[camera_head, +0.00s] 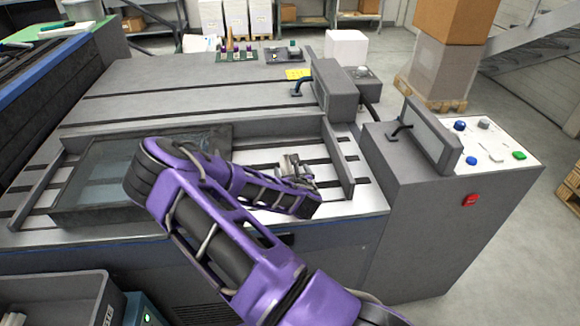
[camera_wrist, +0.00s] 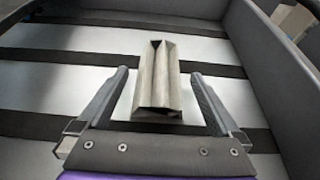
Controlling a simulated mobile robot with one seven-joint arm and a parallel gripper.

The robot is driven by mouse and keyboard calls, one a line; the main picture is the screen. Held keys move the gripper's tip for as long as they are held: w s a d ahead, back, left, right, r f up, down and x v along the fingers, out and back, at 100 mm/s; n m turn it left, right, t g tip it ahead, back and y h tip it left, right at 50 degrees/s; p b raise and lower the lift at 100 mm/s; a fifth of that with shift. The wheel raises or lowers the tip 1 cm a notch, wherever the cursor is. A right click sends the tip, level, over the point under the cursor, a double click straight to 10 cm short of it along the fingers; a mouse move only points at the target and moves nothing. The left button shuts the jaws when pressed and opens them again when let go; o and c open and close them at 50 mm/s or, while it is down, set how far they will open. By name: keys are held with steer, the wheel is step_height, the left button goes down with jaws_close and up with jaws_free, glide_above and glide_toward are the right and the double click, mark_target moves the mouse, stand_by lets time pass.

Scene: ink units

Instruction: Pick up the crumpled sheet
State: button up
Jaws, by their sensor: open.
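The crumpled sheet (camera_wrist: 145,88) is a pale grey-beige folded piece lying on the light, dark-striped bed of the machine. In the wrist view it lies between the two fingers of my gripper (camera_wrist: 159,73), with a gap on each side. Its near end lies close to the gripper's palm, and its far end reaches past the fingertips. My gripper is open and holds nothing. In the head view my gripper (camera_head: 298,168) is low over the right part of the bed. The sheet cannot be clearly told apart there.
A raised grey wall (camera_head: 338,160) bounds the bed on the right. A glassy tray (camera_head: 75,205) lies at left. A control box (camera_head: 440,138) with coloured buttons stands at right. A grey bin (camera_head: 70,290) is at the lower left.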

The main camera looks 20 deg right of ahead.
steer(key=c, duration=1.3)
